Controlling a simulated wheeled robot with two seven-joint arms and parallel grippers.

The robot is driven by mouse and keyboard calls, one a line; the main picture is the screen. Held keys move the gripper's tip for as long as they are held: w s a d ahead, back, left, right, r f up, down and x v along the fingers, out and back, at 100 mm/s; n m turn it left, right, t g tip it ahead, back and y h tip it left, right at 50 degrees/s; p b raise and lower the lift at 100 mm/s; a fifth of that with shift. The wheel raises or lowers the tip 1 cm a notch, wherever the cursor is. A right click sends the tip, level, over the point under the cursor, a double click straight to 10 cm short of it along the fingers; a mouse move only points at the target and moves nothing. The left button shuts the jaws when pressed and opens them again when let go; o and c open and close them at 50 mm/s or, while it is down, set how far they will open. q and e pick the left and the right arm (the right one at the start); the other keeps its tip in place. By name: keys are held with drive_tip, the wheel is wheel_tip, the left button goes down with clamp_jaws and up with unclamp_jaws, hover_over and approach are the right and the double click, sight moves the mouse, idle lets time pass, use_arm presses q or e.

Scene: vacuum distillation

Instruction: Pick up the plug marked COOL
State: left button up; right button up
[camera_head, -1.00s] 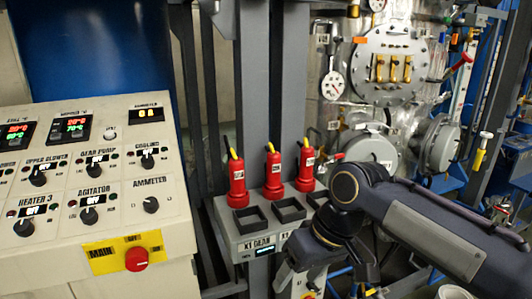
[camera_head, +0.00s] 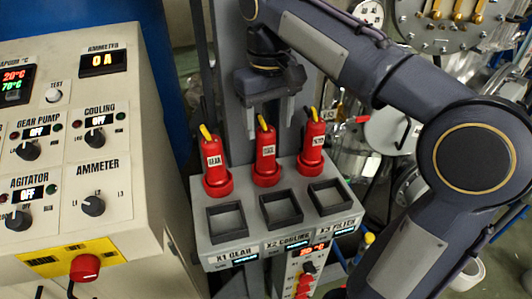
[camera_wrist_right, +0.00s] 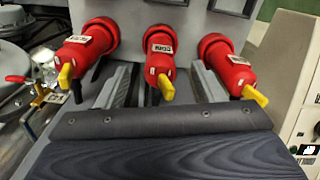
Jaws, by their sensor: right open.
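The COOL plug (camera_head: 266,154) is red with a yellow top and a pale label. It stands upright in the middle of a row of three on a grey socket box (camera_head: 238,188). My right gripper (camera_head: 268,122) points down at its upper end, open, one finger on each side in the picture. In the right wrist view the COOL plug (camera_wrist_right: 161,62) shows between the spread fingers (camera_wrist_right: 165,78); I cannot tell whether either touches it. My left gripper is out of view.
The GEAR plug (camera_head: 215,164) and the FILTER plug (camera_head: 311,148) stand close on either side. Empty square sockets, such as the middle one (camera_head: 281,222), lie in front. A control panel (camera_head: 120,195) stands at the left. A grey post rises behind the plugs.

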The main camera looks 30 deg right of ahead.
sight(267, 128)
drive_tip(key=shift+w+f, duration=0.2)
drive_tip(key=shift+f, duration=0.9)
drive_tip(key=shift+w+f, duration=0.2)
drive_tip(key=shift+f, duration=0.85)
drive_tip(key=shift+c, duration=0.4)
clamp_jaws()
